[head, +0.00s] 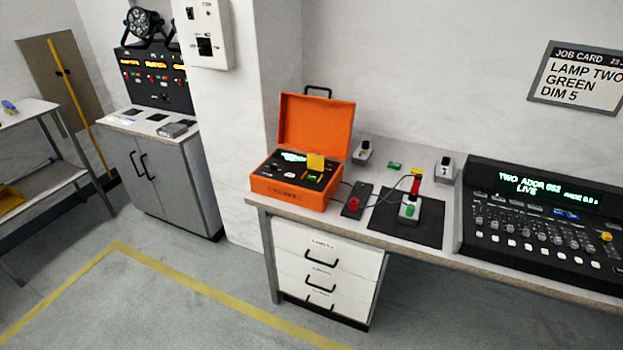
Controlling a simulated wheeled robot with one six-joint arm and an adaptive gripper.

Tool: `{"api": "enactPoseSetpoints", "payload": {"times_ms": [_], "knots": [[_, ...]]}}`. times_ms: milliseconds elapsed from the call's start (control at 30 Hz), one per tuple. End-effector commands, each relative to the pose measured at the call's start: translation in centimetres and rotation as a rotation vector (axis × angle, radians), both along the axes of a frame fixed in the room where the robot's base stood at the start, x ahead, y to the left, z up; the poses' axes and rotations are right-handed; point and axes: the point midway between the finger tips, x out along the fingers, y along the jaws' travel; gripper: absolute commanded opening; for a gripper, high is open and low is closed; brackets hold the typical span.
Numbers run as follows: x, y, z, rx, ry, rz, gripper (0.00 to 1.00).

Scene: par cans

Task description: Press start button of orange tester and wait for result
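The orange tester (285,192) stands on the left end of the workbench with its lid (318,122) open and upright. Its dark panel carries a small lit green display (293,157), a yellow part (316,162) and a small green spot (312,178). The labels are too small to read, so I cannot tell which part is the start button. A thin cable runs from the tester's right side towards the black mat (425,232). My gripper is not in view.
A black box with a red button (353,203) stands right of the tester. A grey unit with a green top (409,211) and red-handled piece sits on the mat. A lighting console (540,222) fills the bench's right. The floor in front is clear.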

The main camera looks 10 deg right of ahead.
Motion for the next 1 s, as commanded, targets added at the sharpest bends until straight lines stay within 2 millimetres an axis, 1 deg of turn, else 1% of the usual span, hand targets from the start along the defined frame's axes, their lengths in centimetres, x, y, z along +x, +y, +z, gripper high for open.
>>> {"api": "enactPoseSetpoints", "payload": {"times_ms": [200,233,267,300,367,400,433,1000], "knots": [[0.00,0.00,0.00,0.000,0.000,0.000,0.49],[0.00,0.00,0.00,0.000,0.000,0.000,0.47],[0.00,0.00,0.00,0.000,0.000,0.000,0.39],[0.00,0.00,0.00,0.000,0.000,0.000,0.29],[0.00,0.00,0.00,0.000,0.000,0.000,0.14],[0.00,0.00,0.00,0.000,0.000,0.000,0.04],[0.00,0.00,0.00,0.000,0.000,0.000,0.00],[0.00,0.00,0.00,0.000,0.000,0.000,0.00]]}}
